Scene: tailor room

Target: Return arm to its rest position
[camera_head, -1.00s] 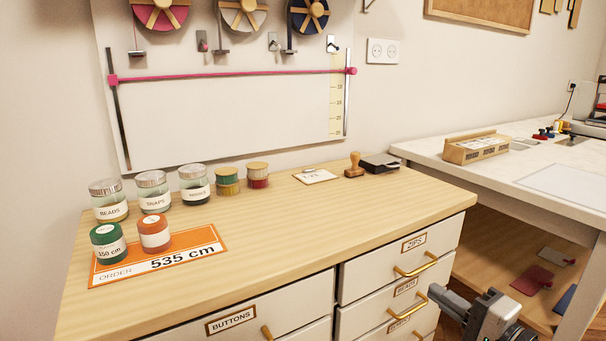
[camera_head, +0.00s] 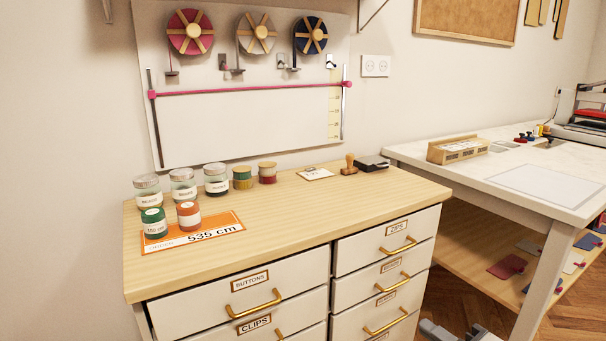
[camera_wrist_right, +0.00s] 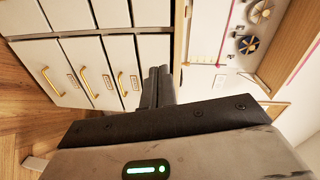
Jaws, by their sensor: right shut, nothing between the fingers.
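My left gripper is not in view.
A wooden-topped drawer cabinet (camera_head: 300,214) carries jars, spools and an orange order card (camera_head: 222,232) reading 535 cm. A white table (camera_head: 512,180) with a lower shelf stands at the right. Wood floor (camera_head: 480,290) lies between them.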

